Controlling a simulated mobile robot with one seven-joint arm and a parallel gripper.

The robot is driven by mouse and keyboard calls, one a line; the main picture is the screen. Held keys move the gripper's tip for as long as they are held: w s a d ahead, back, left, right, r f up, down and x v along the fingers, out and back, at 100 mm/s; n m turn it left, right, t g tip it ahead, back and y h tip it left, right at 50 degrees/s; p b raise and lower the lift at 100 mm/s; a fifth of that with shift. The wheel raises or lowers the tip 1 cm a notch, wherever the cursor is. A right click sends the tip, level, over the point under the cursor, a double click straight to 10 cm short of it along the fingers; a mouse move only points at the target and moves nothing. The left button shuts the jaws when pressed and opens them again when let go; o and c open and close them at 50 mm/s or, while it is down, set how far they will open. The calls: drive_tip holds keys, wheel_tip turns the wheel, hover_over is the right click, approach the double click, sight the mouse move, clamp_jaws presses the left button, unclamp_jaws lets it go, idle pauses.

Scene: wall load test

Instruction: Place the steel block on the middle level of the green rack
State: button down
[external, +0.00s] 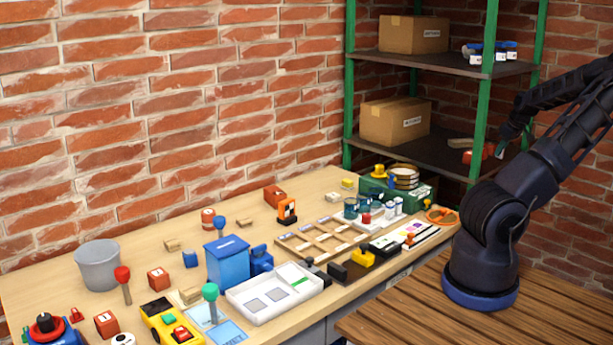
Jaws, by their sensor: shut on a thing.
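The green rack (482,125) stands at the back right against the brick wall, with green posts and dark shelves. Its middle level (440,150) carries a cardboard box (395,121) at the left and a few small items at the right. My gripper (502,143) is at the rack's right side, at about the height of this level. It is shut on a small grey piece (499,152) that looks like the steel block, mostly hidden by the fingers. I cannot tell whether the block touches the shelf.
A red item (470,156) and a tan wooden piece (461,143) lie on the shelf near my gripper. The upper shelf (440,66) holds another cardboard box (413,35) and a blue-and-white item (489,51). The workbench (75,305) is crowded with toys, trays and a grey bucket (98,265).

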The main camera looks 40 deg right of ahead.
drive_tip(key=shift+w+a+f, duration=0.15)
drive_tip(key=shift+w+a, duration=0.05)
drive_tip(key=shift+w, duration=0.15)
drive_tip(key=w, duration=1.7)
drive_tip(key=shift+w, duration=0.3)
drive_tip(key=shift+f, duration=1.8)
drive_tip(key=shift+f, duration=0.1)
drive_tip(key=c, duration=1.4)
unclamp_jaws()
drive_tip(key=shift+c, duration=0.2)
drive_tip(key=shift+v, duration=2.1)
